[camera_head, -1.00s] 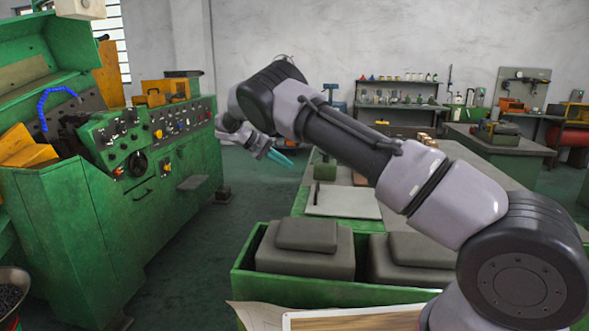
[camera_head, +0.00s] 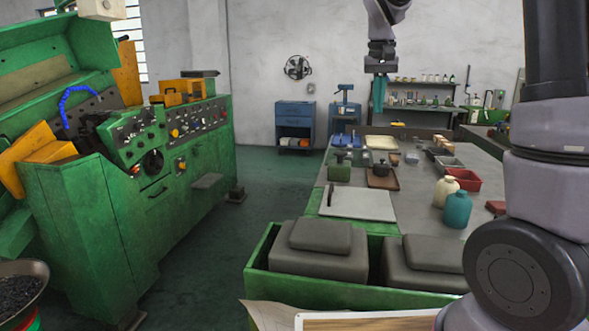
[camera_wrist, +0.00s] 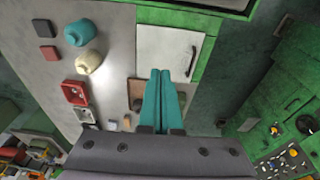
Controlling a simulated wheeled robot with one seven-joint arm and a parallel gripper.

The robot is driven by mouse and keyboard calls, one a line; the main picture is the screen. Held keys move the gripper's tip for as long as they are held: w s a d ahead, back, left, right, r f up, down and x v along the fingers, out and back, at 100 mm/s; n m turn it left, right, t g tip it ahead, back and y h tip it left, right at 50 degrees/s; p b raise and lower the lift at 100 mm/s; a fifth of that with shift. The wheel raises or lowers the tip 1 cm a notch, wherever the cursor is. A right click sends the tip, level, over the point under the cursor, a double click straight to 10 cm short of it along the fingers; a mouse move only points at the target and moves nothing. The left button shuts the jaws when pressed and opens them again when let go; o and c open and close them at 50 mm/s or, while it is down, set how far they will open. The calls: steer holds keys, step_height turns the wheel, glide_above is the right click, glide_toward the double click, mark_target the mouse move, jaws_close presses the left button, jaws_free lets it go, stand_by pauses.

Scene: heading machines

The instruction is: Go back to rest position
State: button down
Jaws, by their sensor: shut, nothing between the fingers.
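My gripper (camera_head: 379,95) hangs from my raised arm in the head view, pointing down, high over the far part of the workbench (camera_head: 420,205). Its teal fingers are together with nothing between them. They also show shut in the wrist view (camera_wrist: 163,100), over the bench top as seen from above. The gripper touches nothing that I can see. My arm rises at the right side of the head view, and its upper part runs out of the picture.
A green machine (camera_head: 95,225) with a control panel stands at the left. The bench holds a white board (camera_head: 358,204), a teal bottle (camera_head: 457,210), a cream bottle (camera_head: 446,188) and a red tray (camera_head: 463,180). Padded grey blocks (camera_head: 318,262) stand in front. The floor between machine and bench is clear.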

steer(key=s+d+r+m+t+y, duration=0.1)
steer(key=s+t, duration=0.1)
steer(key=s, duration=1)
steer(key=s+d+r+m+t+y, duration=0.1)
steer(key=s+t, duration=0.2)
steer(key=s, duration=0.9)
steer(key=shift+s+d+t+y, duration=0.25)
steer(key=shift+s+t+y, duration=0.05)
steer(key=shift+s+y, duration=0.1)
